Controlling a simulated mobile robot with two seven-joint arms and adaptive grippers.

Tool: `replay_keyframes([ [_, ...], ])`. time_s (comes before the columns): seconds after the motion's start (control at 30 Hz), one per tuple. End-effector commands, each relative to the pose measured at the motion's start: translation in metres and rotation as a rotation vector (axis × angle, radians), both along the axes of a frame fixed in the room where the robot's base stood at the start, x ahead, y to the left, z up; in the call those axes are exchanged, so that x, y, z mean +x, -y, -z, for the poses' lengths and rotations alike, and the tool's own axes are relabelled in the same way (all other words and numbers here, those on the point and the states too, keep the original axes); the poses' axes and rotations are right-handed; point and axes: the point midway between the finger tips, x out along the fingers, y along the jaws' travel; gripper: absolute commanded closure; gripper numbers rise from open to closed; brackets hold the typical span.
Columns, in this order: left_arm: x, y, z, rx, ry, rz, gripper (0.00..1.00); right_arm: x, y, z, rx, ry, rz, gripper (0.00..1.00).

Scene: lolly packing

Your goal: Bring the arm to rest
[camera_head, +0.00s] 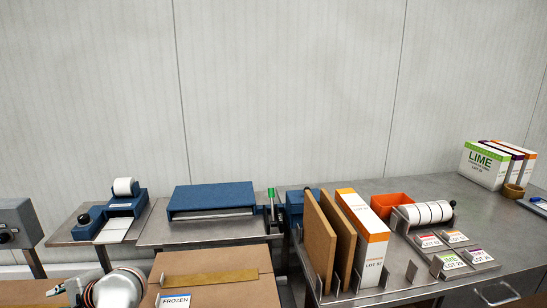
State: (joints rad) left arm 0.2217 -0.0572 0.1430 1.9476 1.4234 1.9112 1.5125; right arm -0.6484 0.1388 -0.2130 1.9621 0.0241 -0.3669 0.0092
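A rounded pale grey piece with a brownish ring and a small metal bracket shows at the lower left edge, in front of a brown carton. I cannot tell whether it is part of my arm or a tool. The carton (245,262) has a strip of brown tape (211,277) across its top and a label reading FROZEN (175,301).
A blue machine (213,196) and a label printer (122,205) stand behind the carton. On the steel table (405,188) are brown boards (319,240), an orange-and-white box (371,245), an orange bin (391,203), white rolls (428,213), flavour cards (453,261) and LIME boxes (484,166).

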Motion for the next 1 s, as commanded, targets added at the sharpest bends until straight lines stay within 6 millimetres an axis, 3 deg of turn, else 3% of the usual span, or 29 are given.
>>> replay_keyframes([
  [0.07, -0.012, -0.014, -0.025, 0.249, -0.213, 0.085, 0.76, 0.0, 0.0, 0.0, 0.0, 0.0, 0.0, 0.53],
  [0.17, -0.015, -0.013, -0.062, 0.559, -0.496, 0.179, 0.76, 0.0, 0.0, 0.0, 0.0, 0.0, 0.0, 0.53],
  [0.27, -0.008, 0.008, -0.093, 0.865, -0.799, 0.257, 0.76, 0.0, 0.0, 0.0, 0.0, 0.0, 0.0, 0.53],
  [0.4, 0.014, 0.065, -0.111, 1.293, -1.235, 0.33, 0.76, 0.0, 0.0, 0.0, 0.0, 0.0, 0.0, 0.53],
  [0.47, 0.023, 0.097, -0.108, 1.479, -1.425, 0.345, 0.76, 0.0, 0.0, 0.0, 0.0, 0.0, 0.0, 0.53],
  [0.57, 0.036, 0.155, -0.085, 1.799, -1.731, 0.34, 0.76, 0.0, 0.0, 0.0, 0.0, 0.0, 0.0, 0.53],
  [0.7, 0.038, 0.231, -0.024, 2.242, -2.106, 0.26, 0.76, 0.0, 0.0, 0.0, 0.0, -0.001, 0.0, 0.53],
  [0.73, 0.036, 0.245, -0.009, -2.252, 2.097, -0.223, 0.76, 0.0, 0.0, 0.0, 0.0, -0.001, 0.0, 0.53],
  [0.87, 0.015, 0.295, 0.063, -1.976, 1.745, -0.039, 0.76, 0.0, 0.0, 0.0, 0.0, -0.001, 0.0, 0.53],
  [1.0, -0.026, 0.33, 0.142, -1.71, 1.377, 0.143, 0.76, 0.0, 0.0, 0.0, -0.001, -0.001, 0.0, 0.53],
])
